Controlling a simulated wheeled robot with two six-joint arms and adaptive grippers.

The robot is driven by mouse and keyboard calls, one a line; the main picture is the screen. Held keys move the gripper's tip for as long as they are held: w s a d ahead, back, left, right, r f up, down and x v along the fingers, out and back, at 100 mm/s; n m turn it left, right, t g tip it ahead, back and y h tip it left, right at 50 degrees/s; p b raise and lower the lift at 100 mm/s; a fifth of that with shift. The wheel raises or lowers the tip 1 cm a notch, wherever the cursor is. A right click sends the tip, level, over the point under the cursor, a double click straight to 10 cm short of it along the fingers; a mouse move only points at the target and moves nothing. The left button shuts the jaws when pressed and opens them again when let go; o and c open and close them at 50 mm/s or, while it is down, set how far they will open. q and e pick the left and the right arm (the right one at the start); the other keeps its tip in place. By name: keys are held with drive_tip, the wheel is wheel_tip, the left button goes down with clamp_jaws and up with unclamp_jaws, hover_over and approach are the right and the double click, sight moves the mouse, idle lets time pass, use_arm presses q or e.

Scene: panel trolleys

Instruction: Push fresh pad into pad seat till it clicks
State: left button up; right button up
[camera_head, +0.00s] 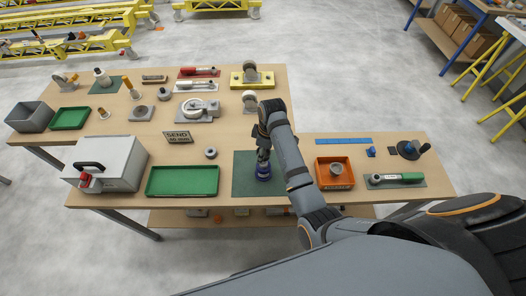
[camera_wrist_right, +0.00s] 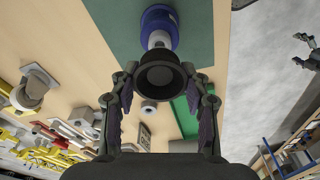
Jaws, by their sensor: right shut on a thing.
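My right gripper (camera_wrist_right: 160,82) is shut on a dark, round, cup-shaped piece (camera_wrist_right: 160,76), which looks like the pad. In the head view the same gripper (camera_head: 264,152) points down over a green mat (camera_head: 243,182). A blue round holder (camera_head: 263,172) stands upright on that mat, right below the gripper. In the wrist view a pale stem (camera_wrist_right: 159,39) shows between the dark piece and the blue holder (camera_wrist_right: 158,20). I cannot tell whether the dark piece touches the stem or how it is seated. My left gripper (camera_wrist_right: 303,50) shows open and empty at the right of the wrist view.
A green tray (camera_head: 182,193) and a small grey ring (camera_head: 210,153) lie left of the mat. A grey box (camera_head: 118,160) stands at far left.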

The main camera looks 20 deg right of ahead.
drive_tip(key=shift+f, duration=1.55)
drive_tip(key=o, duration=1.2)
drive_tip(key=shift+o, duration=0.2)
drive_tip(key=shift+d+r, duration=0.15)
drive_tip(key=shift+r, duration=1.4)
drive_tip(key=shift+s+d+r, duration=0.15)
drive_tip(key=shift+r, duration=1.1)
drive_tip(key=shift+s+d+r, duration=0.1)
drive_tip(key=shift+r, duration=1.15)
drive_tip(key=shift+f, duration=0.1)
